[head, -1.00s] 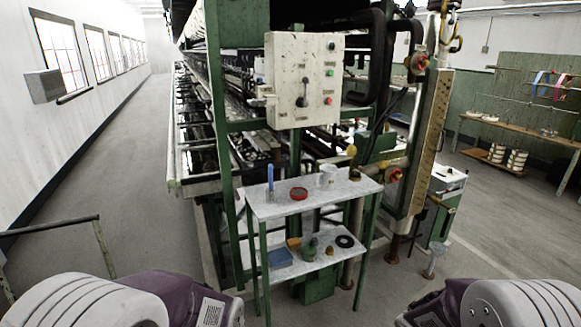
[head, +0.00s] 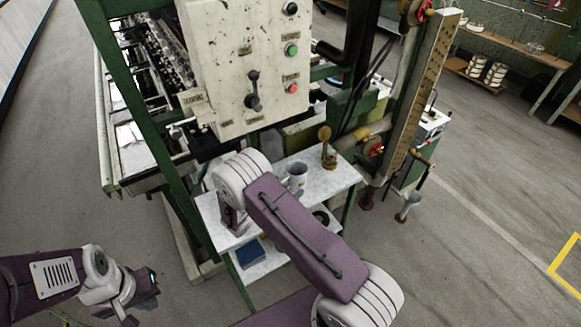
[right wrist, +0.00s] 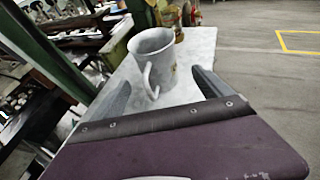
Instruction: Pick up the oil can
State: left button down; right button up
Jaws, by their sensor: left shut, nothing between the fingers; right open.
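I cannot make out a sure oil can now. A dark green, necked item stood on the lower shelf in the earlier head view; my right arm covers that spot now. A brass-brown item (head: 328,155) stands at the far end of the upper shelf, also behind the mug in the right wrist view (right wrist: 172,22). A grey-white mug (head: 296,177) stands upright before my right gripper (right wrist: 163,88), which is open, its fingers on either side of the mug in that view (right wrist: 152,52). My left gripper (head: 145,287) is shut and empty, low at the left, away from the shelves.
The upper shelf (head: 340,178) has a bare pale top around the mug. A blue bin (head: 250,254) is on the lower shelf. A control box (head: 225,75) and green machine posts stand close behind. A slanted gauge board (head: 425,90) rises at right.

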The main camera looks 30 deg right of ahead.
aim_at(291, 182)
jog(key=shift+d, duration=0.35)
jog(key=shift+w+d+f+p, duration=0.3)
jog(key=shift+w+d+p, duration=0.05)
jog(key=shift+w+p, duration=0.3)
jog(key=shift+w+d+f, duration=0.1)
jog(key=shift+w+f, duration=0.15)
jog(key=p+x, duration=0.1)
jog(key=x, duration=0.3)
jog(key=shift+s+d+p, duration=0.15)
jog(key=shift+d+p, duration=0.2)
jog(key=shift+d, duration=0.15)
jog(key=shift+d+f, duration=0.15)
jog(key=shift+d, duration=0.15)
jog(key=shift+w, duration=0.2)
jog(key=shift+w+a+f, duration=0.1)
jog(key=shift+a, duration=0.05)
jog(key=shift+c, duration=0.7)
jog(key=c, duration=1.7)
pick_arm(q)
jog(key=r, duration=0.1)
jog(key=a+r, duration=0.1)
jog(key=r, duration=0.1)
pick_arm(e)
jog(key=shift+o, duration=0.2)
